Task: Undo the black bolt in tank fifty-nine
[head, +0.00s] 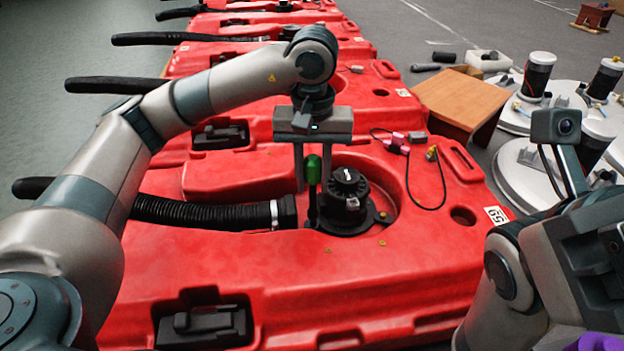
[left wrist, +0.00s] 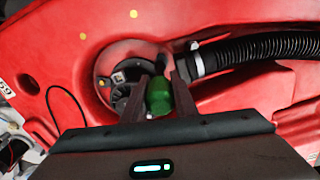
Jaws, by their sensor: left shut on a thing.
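Tank fifty-nine (head: 440,265) is the nearest red tank, with a label reading 59 at its right corner. My left gripper (head: 313,182) points down over it, its fingers shut on a green-handled driver (head: 313,168). The driver stands upright, its dark shaft reaching down to the left edge of the black round motor fitting (head: 347,190). In the left wrist view the green handle (left wrist: 159,96) sits between the fingers. I cannot make out the black bolt; the driver and fitting may hide it. My right arm shows at the lower right, but its gripper is out of view.
A black corrugated hose (head: 200,212) joins the fitting from the left. Small brass bolts (head: 381,243) dot the tank top. A cable with pink and yellow connectors (head: 432,154) lies at the right. More red tanks stand behind, and a wooden box (head: 460,100) stands at the right.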

